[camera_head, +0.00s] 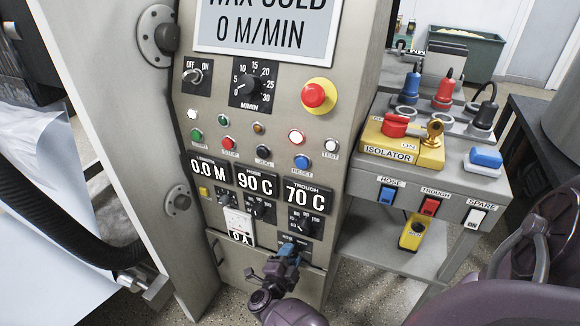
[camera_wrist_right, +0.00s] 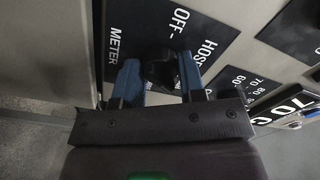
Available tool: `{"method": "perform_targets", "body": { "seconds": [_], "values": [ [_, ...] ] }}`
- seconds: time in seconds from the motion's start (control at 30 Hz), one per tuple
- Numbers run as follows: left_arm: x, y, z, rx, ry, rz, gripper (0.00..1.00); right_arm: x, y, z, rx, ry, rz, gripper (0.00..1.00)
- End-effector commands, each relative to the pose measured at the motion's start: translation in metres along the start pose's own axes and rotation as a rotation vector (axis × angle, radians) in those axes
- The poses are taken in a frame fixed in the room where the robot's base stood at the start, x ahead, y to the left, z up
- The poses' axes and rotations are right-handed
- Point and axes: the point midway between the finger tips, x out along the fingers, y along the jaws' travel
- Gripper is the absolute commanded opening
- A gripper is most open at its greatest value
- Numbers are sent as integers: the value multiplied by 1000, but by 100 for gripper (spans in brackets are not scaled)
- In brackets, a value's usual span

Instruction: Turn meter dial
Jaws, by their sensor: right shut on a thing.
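The meter dial (camera_wrist_right: 158,68) is a black knob on a black plate, with METER, OFF and HOSE lettered around it in the right wrist view. My right gripper (camera_head: 289,250) is at the low front of the control panel in the head view. Its two blue fingers lie on either side of the knob and are shut on it. The knob's pointer direction cannot be made out. In the head view the gripper mostly hides the dial; only part of its plate (camera_head: 290,239) shows. My left gripper is not in view.
Above are the trough display (camera_head: 307,194) reading 70 C and its temperature knob (camera_head: 303,224). A small meter (camera_head: 239,226) is to the left. The isolator box (camera_head: 403,146) and a switch bench (camera_head: 450,192) stand at the right. A black hose (camera_head: 70,240) curves at the left.

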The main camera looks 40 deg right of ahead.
Motion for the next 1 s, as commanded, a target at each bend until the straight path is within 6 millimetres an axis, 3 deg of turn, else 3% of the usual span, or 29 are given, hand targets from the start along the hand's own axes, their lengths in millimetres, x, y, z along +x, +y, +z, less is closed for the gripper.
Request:
{"method": "perform_targets", "body": {
  "seconds": [0.23,0.27,0.43,1.0],
  "values": [
    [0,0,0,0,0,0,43,-1,1,1,-1,-2,2,13],
    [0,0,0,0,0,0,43,-1,1,1,-1,-2,2,39],
    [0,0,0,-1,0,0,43,-1,0,1,-1,-2,1,62],
    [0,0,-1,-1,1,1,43,-4,0,0,-1,-2,0,62]
  ]
}}
